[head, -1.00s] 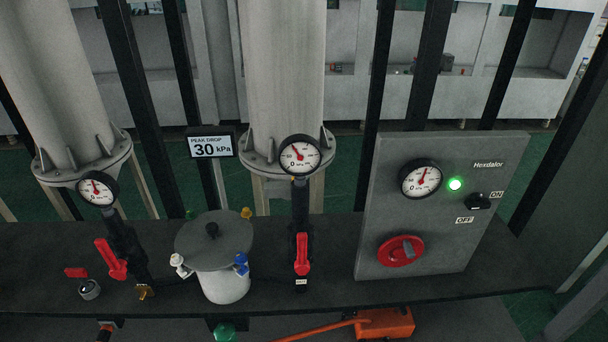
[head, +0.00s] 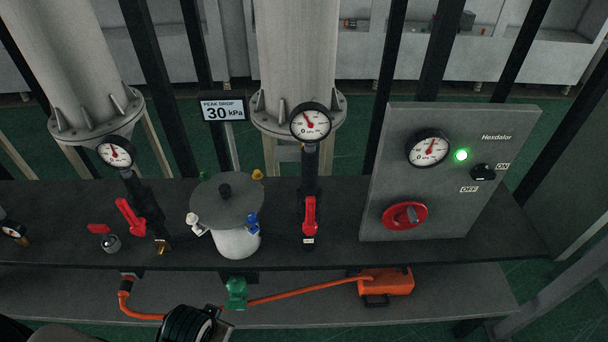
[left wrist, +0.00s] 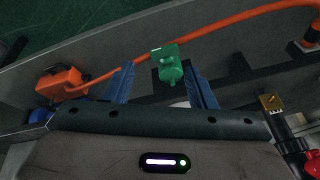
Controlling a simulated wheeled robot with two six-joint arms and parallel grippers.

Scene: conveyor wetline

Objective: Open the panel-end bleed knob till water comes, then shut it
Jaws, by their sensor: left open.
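A round lidded pot (head: 226,204) stands on the dark bench. Small knobs sit round its rim: a white one (head: 195,228) at front left, a blue one (head: 252,223) at front right, a yellow one (head: 258,175) at back right. The blue and yellow ones are on the side toward the grey panel (head: 455,130). No water shows at them. My left gripper is at the bottom edge of the head view, below and in front of the pot. In the left wrist view its blue fingers (left wrist: 157,72) are apart and empty, with a green valve (left wrist: 170,68) beyond them. My right gripper is out of view.
An orange hose (head: 290,295) runs along the lower shelf to an orange box (head: 387,283). Red lever handles (head: 309,215) and gauges stand either side of the pot. A display (head: 222,109) reads 30 kPa.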

